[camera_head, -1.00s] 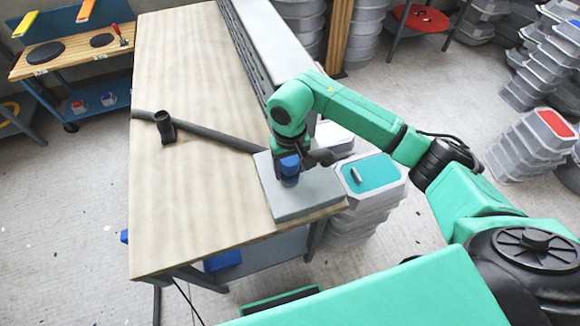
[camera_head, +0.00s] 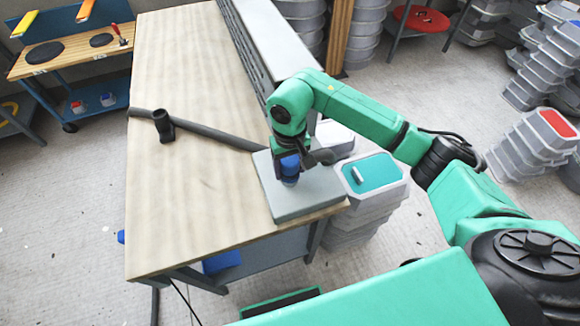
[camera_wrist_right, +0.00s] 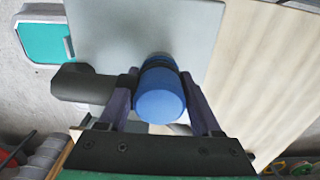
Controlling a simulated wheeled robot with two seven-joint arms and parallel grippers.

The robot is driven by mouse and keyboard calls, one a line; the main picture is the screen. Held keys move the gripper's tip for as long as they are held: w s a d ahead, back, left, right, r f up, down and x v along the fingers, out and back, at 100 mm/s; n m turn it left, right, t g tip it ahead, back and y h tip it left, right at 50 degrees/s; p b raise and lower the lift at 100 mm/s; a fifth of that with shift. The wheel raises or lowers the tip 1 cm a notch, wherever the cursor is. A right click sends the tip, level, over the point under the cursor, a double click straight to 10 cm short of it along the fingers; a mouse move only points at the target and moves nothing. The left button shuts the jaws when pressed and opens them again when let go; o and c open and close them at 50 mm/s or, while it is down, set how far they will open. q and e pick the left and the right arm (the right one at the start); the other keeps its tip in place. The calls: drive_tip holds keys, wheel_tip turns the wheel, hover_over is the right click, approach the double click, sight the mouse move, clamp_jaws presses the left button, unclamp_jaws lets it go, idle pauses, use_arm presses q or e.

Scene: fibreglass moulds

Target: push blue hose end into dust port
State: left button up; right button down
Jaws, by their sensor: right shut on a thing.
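The blue hose end (camera_head: 289,168) is a short blue cylinder over the grey slab. It also shows in the right wrist view (camera_wrist_right: 159,97) between the fingers. My right gripper (camera_head: 284,148) is shut on it; its two dark fingers flank it in the right wrist view (camera_wrist_right: 160,108). A dark grey round tube (camera_head: 321,157) sticks out sideways beside the blue end; it shows left of the fingers in the wrist view (camera_wrist_right: 82,86). I cannot tell whether this tube is the dust port, or whether it joins the blue end. My left gripper is out of view.
The grey slab (camera_head: 291,207) lies on the wooden table's (camera_head: 205,75) near right corner. A grey hose (camera_head: 217,134) crosses the table, with a black upright stub (camera_head: 163,125) on it. A teal-topped bin stack (camera_head: 375,175) stands just right.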

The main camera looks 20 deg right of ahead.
sight(290, 160)
drive_tip(key=shift+f, duration=0.2)
unclamp_jaws()
wheel_tip(290, 160, up, 7)
drive_tip(key=b, duration=0.3)
drive_tip(key=shift+w+r, duration=0.1)
drive_tip(key=shift+r, duration=0.1)
wheel_tip(290, 160, up, 7)
drive_tip(key=shift+r, duration=0.1)
